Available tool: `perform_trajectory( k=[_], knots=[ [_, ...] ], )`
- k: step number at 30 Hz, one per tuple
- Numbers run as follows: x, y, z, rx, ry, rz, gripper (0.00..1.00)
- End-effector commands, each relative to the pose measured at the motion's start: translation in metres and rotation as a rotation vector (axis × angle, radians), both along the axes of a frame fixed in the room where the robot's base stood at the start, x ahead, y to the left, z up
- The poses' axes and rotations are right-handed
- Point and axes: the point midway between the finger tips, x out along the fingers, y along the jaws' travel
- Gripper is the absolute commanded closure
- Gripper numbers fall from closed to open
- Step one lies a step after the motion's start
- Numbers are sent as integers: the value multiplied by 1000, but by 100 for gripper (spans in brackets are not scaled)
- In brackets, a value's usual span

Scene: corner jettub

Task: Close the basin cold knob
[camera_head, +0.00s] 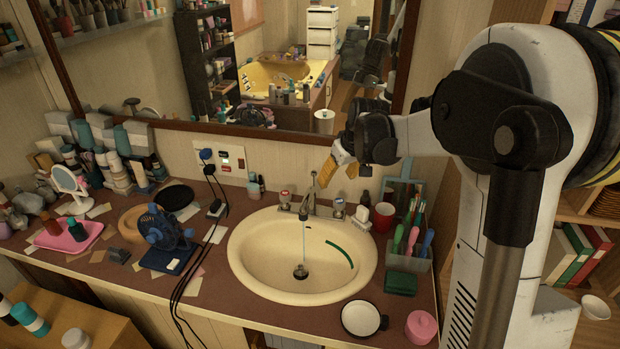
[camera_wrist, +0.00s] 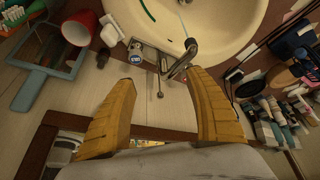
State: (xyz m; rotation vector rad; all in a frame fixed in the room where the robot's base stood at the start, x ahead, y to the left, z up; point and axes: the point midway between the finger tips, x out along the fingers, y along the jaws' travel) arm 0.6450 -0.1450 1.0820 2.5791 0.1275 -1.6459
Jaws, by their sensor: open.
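The basin cold knob (camera_head: 338,206) has a blue cap and stands right of the faucet (camera_head: 310,198) at the basin's back rim. In the wrist view the cold knob (camera_wrist: 136,56) lies just beyond the left finger's tip, apart from it. A thin water stream (camera_head: 304,240) runs from the faucet into the cream basin (camera_head: 245,260). The other knob (camera_head: 285,198), with a red cap, stands left of the faucet. My gripper (camera_head: 336,172) is above and behind the faucet; its yellow fingers (camera_wrist: 164,82) are wide apart and empty.
A mirror (camera_head: 240,70) stands behind. Left are a blue fan (camera_head: 165,235) and black cables (camera_head: 205,245).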

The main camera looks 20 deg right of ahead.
Motion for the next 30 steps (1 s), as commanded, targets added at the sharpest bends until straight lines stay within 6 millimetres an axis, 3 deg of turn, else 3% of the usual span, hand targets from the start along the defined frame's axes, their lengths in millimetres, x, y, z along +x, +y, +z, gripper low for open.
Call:
perform_trajectory(
  k=[3,10,17,30],
  knots=[
    [34,-36,-37,6,20,17,37],
    [61,-74,-91,15,41,48,37],
    [70,-78,-115,16,44,54,37],
    [100,-72,-188,17,43,53,37]
  ],
)
